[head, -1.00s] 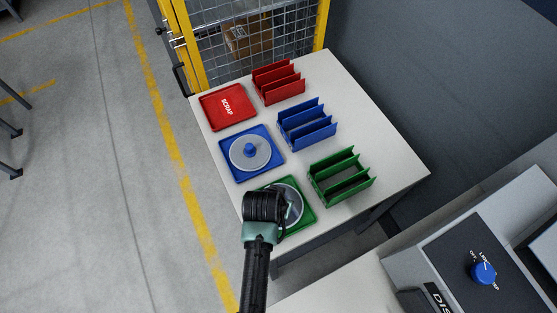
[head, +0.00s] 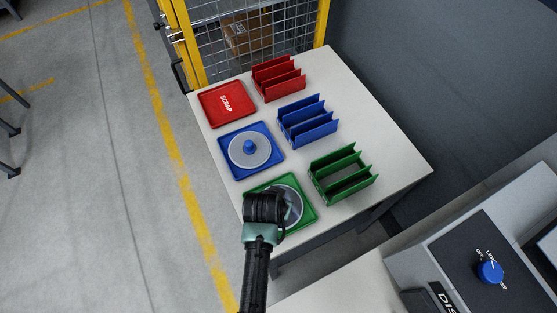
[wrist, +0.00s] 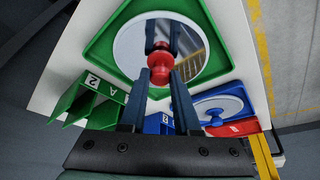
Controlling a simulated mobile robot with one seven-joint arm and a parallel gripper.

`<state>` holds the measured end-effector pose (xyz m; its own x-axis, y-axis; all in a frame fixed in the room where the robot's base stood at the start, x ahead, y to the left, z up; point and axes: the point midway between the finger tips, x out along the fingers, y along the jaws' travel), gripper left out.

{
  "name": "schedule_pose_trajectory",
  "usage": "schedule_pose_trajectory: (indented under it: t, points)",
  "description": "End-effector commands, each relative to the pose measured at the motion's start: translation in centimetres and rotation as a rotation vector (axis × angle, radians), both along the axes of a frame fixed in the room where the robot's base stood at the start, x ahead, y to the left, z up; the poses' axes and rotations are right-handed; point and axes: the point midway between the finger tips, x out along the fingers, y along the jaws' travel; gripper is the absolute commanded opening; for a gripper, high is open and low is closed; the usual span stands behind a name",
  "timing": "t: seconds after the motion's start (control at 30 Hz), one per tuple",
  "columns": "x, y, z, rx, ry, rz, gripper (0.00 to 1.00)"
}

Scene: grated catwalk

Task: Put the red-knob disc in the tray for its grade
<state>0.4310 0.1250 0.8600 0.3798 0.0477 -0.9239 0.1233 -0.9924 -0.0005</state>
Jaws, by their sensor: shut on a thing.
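The red-knob disc is a shiny silver plate (wrist: 128,48) with a round red knob (wrist: 160,62) at its centre. It also shows in the head view (head: 294,202), partly hidden by my arm. It lies within the outline of the green tray (head: 309,217), whose rim surrounds it in the wrist view (wrist: 96,48). I cannot tell whether it rests on the tray floor or hangs just above. My gripper (wrist: 163,76) is shut on the red knob. A blue tray (head: 227,161) holds a grey disc with a blue knob (head: 250,147). A red tray marked SCRAP (head: 211,105) is empty.
Slotted red (head: 279,82), blue (head: 306,127) and green (head: 341,182) racks stand right of the trays on the white table (head: 390,165). A yellow-framed mesh fence (head: 262,40) is behind. A console with a blue dial (head: 489,271) is at lower right.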

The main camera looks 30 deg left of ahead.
Motion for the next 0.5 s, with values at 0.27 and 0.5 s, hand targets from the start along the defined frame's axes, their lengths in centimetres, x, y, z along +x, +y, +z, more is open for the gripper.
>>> schedule_pose_trajectory:
  t: [0.27, 0.5]
  points:
    - [0.03, 0.00, 0.05, 0.000, -0.001, 0.000, 0.00]
    - [0.03, -0.01, 0.04, 0.000, -0.001, 0.000, 0.57]
